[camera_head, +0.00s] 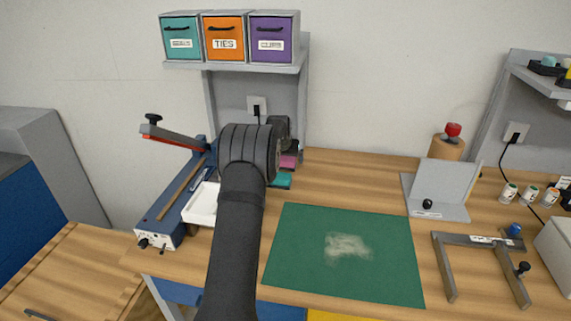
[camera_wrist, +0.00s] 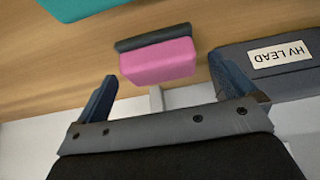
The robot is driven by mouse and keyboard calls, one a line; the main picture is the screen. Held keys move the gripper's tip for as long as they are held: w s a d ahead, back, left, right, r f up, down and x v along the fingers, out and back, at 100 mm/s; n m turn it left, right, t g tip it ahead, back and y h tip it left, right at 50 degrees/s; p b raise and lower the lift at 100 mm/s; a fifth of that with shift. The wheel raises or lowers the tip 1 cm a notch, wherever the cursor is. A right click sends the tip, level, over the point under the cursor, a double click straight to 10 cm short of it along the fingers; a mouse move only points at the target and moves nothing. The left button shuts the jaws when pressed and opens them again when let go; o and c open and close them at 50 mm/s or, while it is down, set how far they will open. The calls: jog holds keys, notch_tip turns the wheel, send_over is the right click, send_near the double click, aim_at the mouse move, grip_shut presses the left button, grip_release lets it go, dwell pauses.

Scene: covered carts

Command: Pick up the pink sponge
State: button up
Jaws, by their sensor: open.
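The pink sponge (camera_wrist: 158,63) shows in the wrist view as a small block with a dark grey layer along one long side. It lies just ahead of my gripper, in line with the gap between the fingers. My gripper (camera_wrist: 162,68) is open and empty, with one blue finger to each side of the sponge's line and neither visibly touching it. In the head view the sponge (camera_head: 289,161) is a small pink patch on the bench, partly hidden by my arm. My fingers are hidden there.
A teal block (camera_head: 281,180) lies close in front of the sponge; it shows in the wrist view's top left (camera_wrist: 78,6). A grey block labelled HV LEAD (camera_wrist: 270,62) is near my right finger. A white tray (camera_head: 201,205) and blue sealer (camera_head: 165,210) stand left. The green mat (camera_head: 300,270) is right.

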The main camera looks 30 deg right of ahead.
jog(key=shift+x, duration=1.1)
jog(key=c, duration=1)
jog(key=shift+r, duration=0.15)
jog(key=shift+r, duration=0.6)
notch_tip(320, 180, up, 3)
jog(key=shift+f, duration=0.15)
jog(key=s+d+r, duration=0.1)
jog(key=s+r, duration=0.1)
jog(key=s, duration=0.1)
jog(key=s+d+r, duration=0.1)
jog(key=s+r, duration=0.1)
jog(key=s, duration=0.2)
jog(key=s+d+r, duration=0.1)
jog(key=s+r, duration=0.2)
jog(key=s, duration=0.1)
jog(key=shift+d, duration=0.4)
